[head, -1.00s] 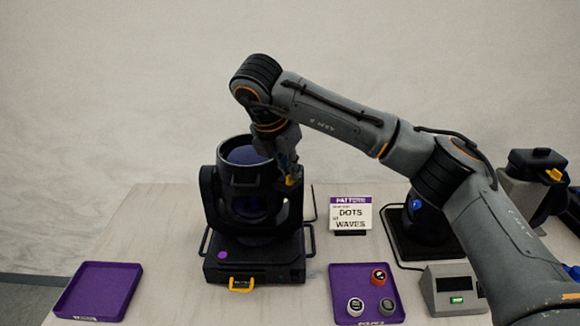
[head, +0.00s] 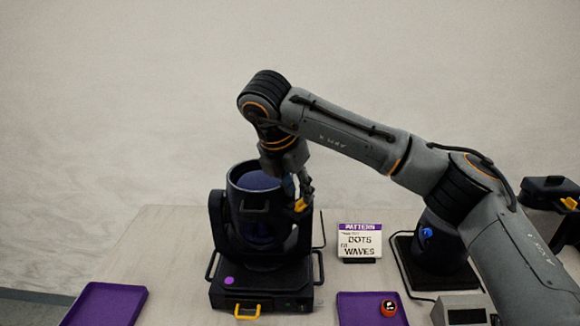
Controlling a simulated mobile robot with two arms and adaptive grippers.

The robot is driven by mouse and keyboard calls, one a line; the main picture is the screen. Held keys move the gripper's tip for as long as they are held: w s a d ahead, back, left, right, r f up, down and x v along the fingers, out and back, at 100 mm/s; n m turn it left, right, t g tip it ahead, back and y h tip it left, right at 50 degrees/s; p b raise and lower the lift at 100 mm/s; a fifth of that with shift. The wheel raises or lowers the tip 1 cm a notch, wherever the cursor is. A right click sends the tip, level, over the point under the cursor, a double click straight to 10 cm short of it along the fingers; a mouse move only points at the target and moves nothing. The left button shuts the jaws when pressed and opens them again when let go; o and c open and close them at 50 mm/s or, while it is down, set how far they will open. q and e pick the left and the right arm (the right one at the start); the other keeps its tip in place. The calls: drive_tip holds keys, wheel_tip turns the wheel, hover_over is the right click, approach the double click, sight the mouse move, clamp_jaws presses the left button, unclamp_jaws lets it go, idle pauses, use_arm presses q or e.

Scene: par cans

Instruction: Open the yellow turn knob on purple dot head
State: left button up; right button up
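The purple dot head is a black moving-head light (head: 262,228) on a dark base (head: 262,288) with a purple dot on its front left corner. It stands upright on the table. A yellow turn knob (head: 301,205) shows at the right side of the head, partly hidden. My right gripper (head: 303,188) hangs down from the wrist right at this knob, fingers pointing down. The fingers are small and overlap the dark yoke, so I cannot tell how far apart they are or whether they touch the knob. My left gripper is not in view.
A yellow handle (head: 247,311) sticks out of the base's front. A PATTERN sign (head: 359,242) stands to the right. Purple trays lie at left (head: 103,305) and right (head: 352,312), the right one holding a red-rimmed round piece (head: 388,307).

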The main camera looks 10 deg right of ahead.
drive_tip(key=v, duration=1)
drive_tip(key=shift+f, duration=0.1)
